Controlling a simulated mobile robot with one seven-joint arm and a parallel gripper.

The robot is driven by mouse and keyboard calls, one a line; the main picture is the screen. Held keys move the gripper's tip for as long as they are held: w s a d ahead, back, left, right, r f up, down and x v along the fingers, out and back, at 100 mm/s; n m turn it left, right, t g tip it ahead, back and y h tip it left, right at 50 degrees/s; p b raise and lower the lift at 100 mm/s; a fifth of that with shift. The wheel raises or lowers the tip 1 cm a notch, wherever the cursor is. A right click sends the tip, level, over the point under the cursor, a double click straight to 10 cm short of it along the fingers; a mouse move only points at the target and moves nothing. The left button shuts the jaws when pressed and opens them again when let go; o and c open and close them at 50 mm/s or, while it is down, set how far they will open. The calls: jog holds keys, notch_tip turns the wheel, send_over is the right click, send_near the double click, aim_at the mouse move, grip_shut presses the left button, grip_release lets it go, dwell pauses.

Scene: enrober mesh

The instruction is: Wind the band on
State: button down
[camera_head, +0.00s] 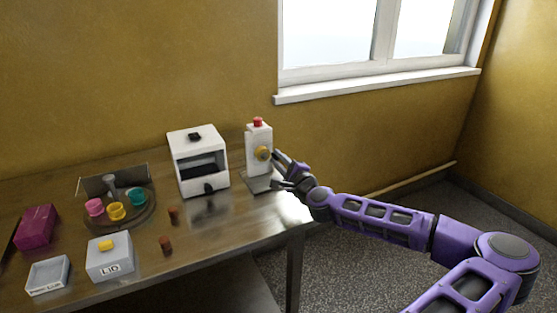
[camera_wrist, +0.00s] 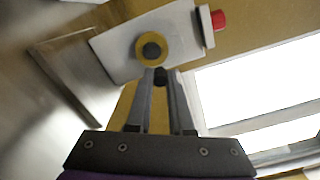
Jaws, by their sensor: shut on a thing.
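A white upright unit (camera_head: 259,160) with a red button (camera_head: 257,121) on top stands at the right end of the table. On its face is a round yellow wheel (camera_head: 263,153) with a dark hub; in the wrist view the wheel (camera_wrist: 141,55) is just beyond my fingertips. My gripper (camera_head: 280,168) reaches the unit from the right. In the wrist view my gripper's fingers (camera_wrist: 160,80) close on a small dark knob (camera_wrist: 160,75) at the wheel's edge. The band itself cannot be made out.
A white open-front machine (camera_head: 206,183) stands left of the unit. Further left are a round tray (camera_head: 127,222) with coloured pieces, a box marked LID (camera_head: 110,265), a shallow white tray (camera_head: 47,289) and a magenta block (camera_head: 36,227).

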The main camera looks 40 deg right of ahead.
jog(key=shift+r, duration=0.1)
jog(key=c, duration=0.8)
grip_release()
jog(key=shift+s, duration=0.1)
jog(key=v, duration=1.7)
jog(key=shift+a, duration=0.15)
